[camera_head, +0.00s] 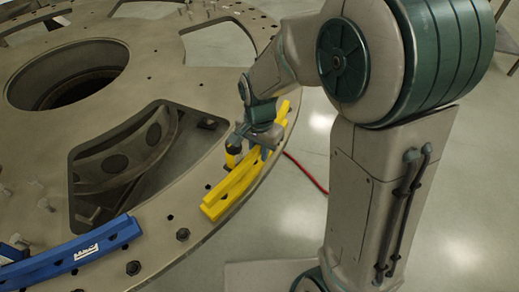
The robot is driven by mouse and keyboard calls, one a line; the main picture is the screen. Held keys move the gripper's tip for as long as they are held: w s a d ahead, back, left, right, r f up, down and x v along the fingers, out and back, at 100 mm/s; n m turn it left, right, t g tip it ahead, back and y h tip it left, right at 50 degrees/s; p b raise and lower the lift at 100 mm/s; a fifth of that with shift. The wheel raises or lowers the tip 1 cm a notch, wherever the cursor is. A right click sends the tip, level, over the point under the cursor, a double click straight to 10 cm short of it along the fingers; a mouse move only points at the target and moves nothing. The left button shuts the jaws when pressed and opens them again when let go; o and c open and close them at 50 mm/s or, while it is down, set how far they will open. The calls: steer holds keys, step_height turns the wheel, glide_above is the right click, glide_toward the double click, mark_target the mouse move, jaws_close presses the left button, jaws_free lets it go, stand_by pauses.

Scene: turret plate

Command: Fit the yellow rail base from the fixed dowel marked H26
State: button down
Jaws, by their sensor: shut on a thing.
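The yellow rail base (229,194) is a long, slightly curved bar at the rim of the round turret plate (206,170). My gripper (264,150) is shut on the rail base around its middle, from above. The rail base runs from lower left to upper right along the plate's outer edge. I cannot tell whether it touches the plate or hangs just above it. A dark and yellow cylindrical part (233,148) is beside the gripper on its left. The H26 mark and its dowel cannot be made out.
A blue rail (75,250) lies along the rim at the lower left. Dark bolts (183,234) and holes dot the rim near it. A large cutout (135,155) opens in the plate left of the yellow rail. A red cable (305,172) lies on the floor outside the rim.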

steer(key=shift+s+f, duration=0.2)
steer(key=shift+f, duration=0.2)
steer(key=c, duration=1.7)
jaws_free()
steer(key=o, duration=0.5)
steer(key=shift+w, duration=0.2)
steer(key=shift+c, duration=0.2)
steer(key=shift+s, duration=0.1)
step_height(320, 180, up, 14)
steer(key=shift+d, duration=0.1)
steer(key=s+d+f+n+t, duration=0.2)
steer(key=s+d+n, duration=0.4)
steer(key=s+d, duration=0.5)
steer(key=shift+s+d+f+n+t, duration=0.3)
steer(key=shift+s+d+n+t, duration=0.1)
steer(key=shift+s, duration=0.2)
